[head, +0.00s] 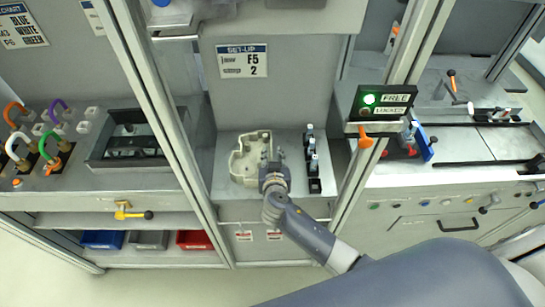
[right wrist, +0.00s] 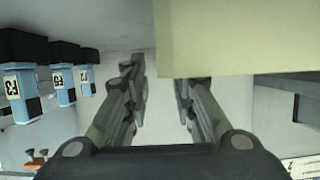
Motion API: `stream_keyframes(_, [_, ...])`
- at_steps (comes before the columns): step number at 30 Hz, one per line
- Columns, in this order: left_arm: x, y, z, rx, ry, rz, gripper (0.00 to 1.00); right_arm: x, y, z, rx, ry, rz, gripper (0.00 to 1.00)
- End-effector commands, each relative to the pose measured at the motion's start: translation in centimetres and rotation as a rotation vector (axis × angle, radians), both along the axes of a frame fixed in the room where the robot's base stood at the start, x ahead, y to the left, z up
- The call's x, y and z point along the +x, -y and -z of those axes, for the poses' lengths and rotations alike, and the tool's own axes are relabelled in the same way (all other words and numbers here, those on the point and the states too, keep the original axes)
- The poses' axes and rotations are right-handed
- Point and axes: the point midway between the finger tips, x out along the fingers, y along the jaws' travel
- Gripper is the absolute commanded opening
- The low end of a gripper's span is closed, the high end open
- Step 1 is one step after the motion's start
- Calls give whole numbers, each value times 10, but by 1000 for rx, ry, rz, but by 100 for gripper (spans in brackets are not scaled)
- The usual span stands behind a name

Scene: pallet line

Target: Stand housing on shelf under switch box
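The beige housing (head: 247,160) sits on the deck of the middle bay in the head view, with its hollow side showing. My right gripper (head: 273,166) is at the housing's right side. In the right wrist view the right gripper (right wrist: 160,82) has its fingers apart, and a plain face of the housing (right wrist: 240,38) lies at the right finger's tip. I cannot tell whether they touch. Nothing shows clamped between the fingers. A box with a green light and FREE and LOCKED labels (head: 385,105) is to the right; I cannot tell which box is the switch box. My left gripper is not visible.
A row of blue and black labelled blocks (head: 312,165) stands close to the right of my gripper, also in the right wrist view (right wrist: 62,82). A set-up sign (head: 242,61) hangs behind. Bay posts stand on both sides. Coloured bins (head: 148,240) are lower left.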

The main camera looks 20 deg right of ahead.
Motion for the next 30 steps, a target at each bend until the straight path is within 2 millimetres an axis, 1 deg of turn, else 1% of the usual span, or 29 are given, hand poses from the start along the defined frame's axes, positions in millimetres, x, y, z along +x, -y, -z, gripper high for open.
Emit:
stream_keyframes(7, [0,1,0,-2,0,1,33,-1,-1,0,1,-1,-1,25])
stream_keyframes(11, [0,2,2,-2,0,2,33,-9,-4,-2,3,-1,-2,25])
stream_keyframes(14, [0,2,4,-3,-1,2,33,-21,-7,-7,4,-1,-1,25])
stream_keyframes(24, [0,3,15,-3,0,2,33,-78,-23,-31,5,0,0,25])
stream_keyframes(27, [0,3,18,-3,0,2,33,-92,-26,-37,4,-1,-1,25])
stream_keyframes(30, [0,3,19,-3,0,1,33,-101,-29,-42,2,1,0,25])
